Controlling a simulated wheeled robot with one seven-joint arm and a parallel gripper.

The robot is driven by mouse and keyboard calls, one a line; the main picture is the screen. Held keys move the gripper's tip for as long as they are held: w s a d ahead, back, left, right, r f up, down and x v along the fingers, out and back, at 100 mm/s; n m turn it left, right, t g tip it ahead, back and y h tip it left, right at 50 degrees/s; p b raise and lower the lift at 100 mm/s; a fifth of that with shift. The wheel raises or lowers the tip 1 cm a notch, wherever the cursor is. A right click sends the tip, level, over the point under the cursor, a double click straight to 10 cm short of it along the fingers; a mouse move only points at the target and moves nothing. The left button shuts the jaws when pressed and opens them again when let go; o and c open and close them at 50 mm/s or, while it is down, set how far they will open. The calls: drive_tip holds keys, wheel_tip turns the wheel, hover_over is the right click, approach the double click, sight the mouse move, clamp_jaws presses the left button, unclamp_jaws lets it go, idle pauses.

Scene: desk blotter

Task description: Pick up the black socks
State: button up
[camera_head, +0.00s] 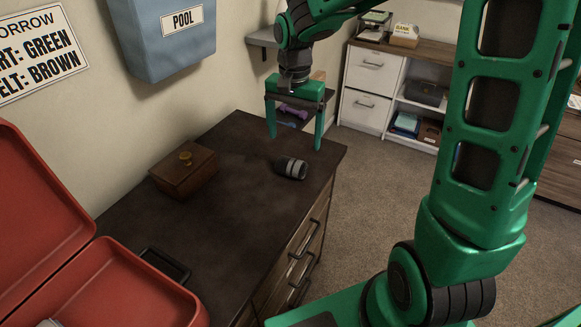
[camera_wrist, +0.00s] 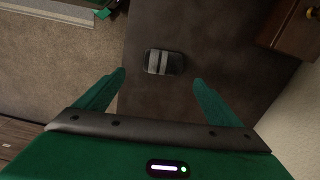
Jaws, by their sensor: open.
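A small rolled dark bundle with light grey stripes, which looks like the black socks (camera_head: 291,168), lies on the dark dresser top (camera_head: 235,215) near its right edge. In the wrist view the socks (camera_wrist: 164,62) lie ahead of the fingertips, between their lines. My gripper (camera_head: 294,142) is above the far end of the dresser, fingers pointing down, open and empty. In the wrist view both green fingers of my gripper (camera_wrist: 160,77) are spread wide, with the socks apart from them.
A brown wooden box (camera_head: 184,172) with a brass knob sits on the dresser by the wall. A black tray (camera_head: 165,265) and an open red case (camera_head: 110,285) are nearer. A blue bin marked POOL (camera_head: 165,45) hangs on the wall. The dresser top around the socks is clear.

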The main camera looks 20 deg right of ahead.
sight(292, 160)
drive_tip(key=shift+w+a+f, duration=0.2)
drive_tip(key=shift+a, duration=0.2)
drive_tip(key=shift+f, duration=0.4)
wheel_tip(292, 160, down, 10)
drive_tip(key=shift+d+r, duration=0.1)
drive_tip(key=shift+d, duration=0.05)
drive_tip(key=shift+c, duration=0.5)
drive_tip(key=c, duration=1)
